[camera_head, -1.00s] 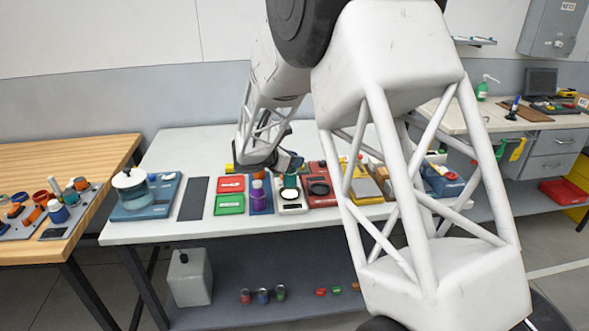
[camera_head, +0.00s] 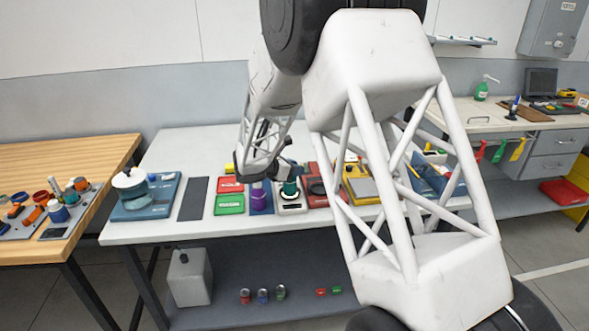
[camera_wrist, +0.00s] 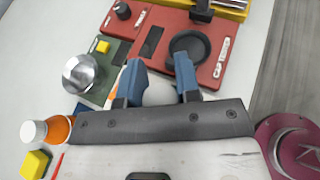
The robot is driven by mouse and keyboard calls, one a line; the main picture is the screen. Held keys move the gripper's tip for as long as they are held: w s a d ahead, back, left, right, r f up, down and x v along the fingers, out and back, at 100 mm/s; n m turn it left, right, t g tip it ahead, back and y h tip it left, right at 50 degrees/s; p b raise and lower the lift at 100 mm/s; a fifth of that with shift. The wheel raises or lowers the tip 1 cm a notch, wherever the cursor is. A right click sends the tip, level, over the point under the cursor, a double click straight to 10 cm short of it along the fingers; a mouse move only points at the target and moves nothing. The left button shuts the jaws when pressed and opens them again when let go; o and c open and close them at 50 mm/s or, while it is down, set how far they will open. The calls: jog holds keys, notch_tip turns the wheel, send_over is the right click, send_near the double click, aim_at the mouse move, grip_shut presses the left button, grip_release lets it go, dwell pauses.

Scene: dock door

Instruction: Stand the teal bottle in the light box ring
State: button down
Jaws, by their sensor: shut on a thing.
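The teal bottle (camera_head: 290,188) is upright in the head view, over the white light box (camera_head: 292,209) on the white table. A dark ring shows around its lower end, but I cannot tell whether the bottle is seated in it or just above. My gripper (camera_head: 289,171) is shut on the upper part of the bottle. In the wrist view my blue fingers (camera_wrist: 161,82) have a pale shape between them; the teal body cannot be made out there.
A purple bottle (camera_head: 258,195) stands close on the left of the light box. A red fixture (camera_head: 317,191) with a black ring (camera_wrist: 190,47) is close on the right. Red and green trays (camera_head: 229,204) lie farther left. A grey strip (camera_head: 194,198) lies beyond them.

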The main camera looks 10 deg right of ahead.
jog(key=shift+f, duration=0.25)
jog(key=c, duration=0.8)
grip_release()
jog(key=shift+a+r, duration=0.1)
jog(key=shift+r, duration=0.25)
jog(key=v, duration=1.1)
jog(key=shift+s+a+r, duration=0.1)
jog(key=shift+s+a, duration=0.15)
jog(key=shift+a, duration=0.05)
